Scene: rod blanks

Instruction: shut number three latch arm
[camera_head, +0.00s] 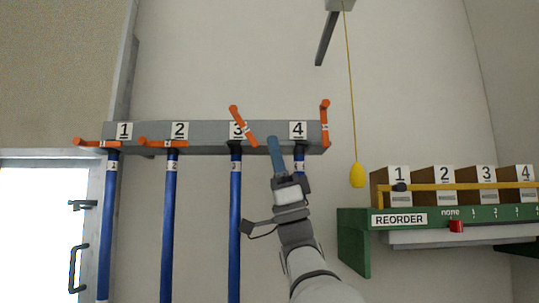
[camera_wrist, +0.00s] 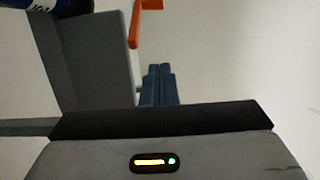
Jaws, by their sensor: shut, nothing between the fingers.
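The number three latch arm (camera_head: 243,126) is orange and sits at the 3 label on the grey rail (camera_head: 210,134). It is tilted, its knob end up and to the left, neither upright like latch arm four (camera_head: 325,122) nor level like arms one (camera_head: 97,142) and two (camera_head: 163,142). My gripper (camera_head: 273,142) has its blue fingers together and empty, in the picture just right of latch arm three's lower end. The wrist view shows the closed fingers (camera_wrist: 158,85) below an orange latch arm (camera_wrist: 135,28), apart from it; its number is not readable there.
Blue rods hang below the rail, including one under three (camera_head: 235,220). A yellow pull bulb (camera_head: 357,175) hangs on a cord to the right. A green reorder shelf (camera_head: 353,240) with numbered boxes stands at right. A bright doorway (camera_head: 40,220) is at left.

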